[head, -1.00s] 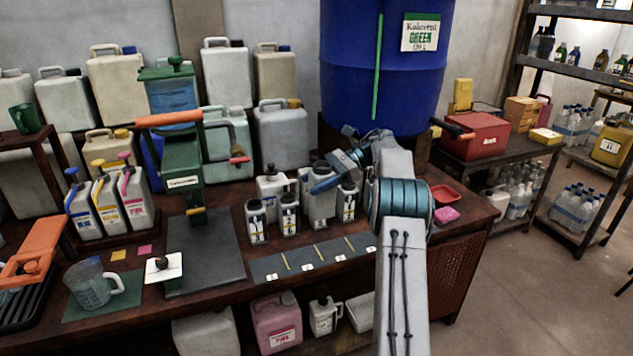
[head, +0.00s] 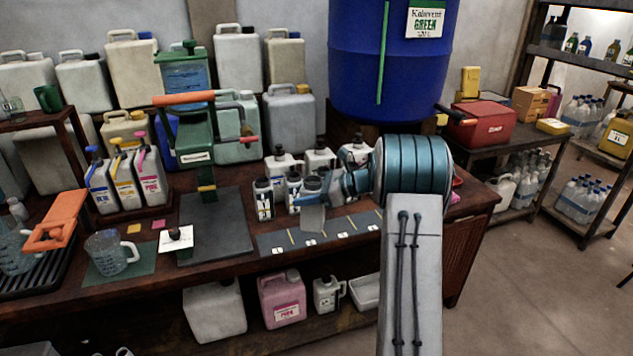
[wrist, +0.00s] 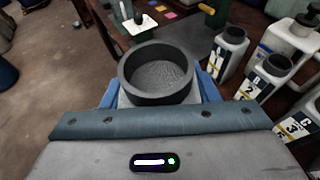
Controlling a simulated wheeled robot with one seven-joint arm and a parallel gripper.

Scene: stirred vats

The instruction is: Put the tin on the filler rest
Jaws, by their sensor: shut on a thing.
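My gripper (head: 318,197) is shut on a grey round open tin. In the wrist view the tin (wrist: 157,80) sits upright between the blue fingers, with its dark rim and empty-looking inside showing. In the head view the tin (head: 312,219) hangs above the bench, in front of the small numbered bottles. The green filler (head: 197,140) with an orange lever stands left of my gripper. A dark flat plate (head: 225,230) lies below and in front of its spout; I cannot tell whether this plate is the filler rest. The tin is apart from it, to its right.
Numbered bottles (wrist: 232,48) stand close beside the tin. A marked grey strip (head: 345,228) lies along the bench front. A white block with a black knob (head: 175,240) and a measuring jug (head: 108,255) stand left. Several jugs line the back; a blue drum (head: 392,70) stands behind.

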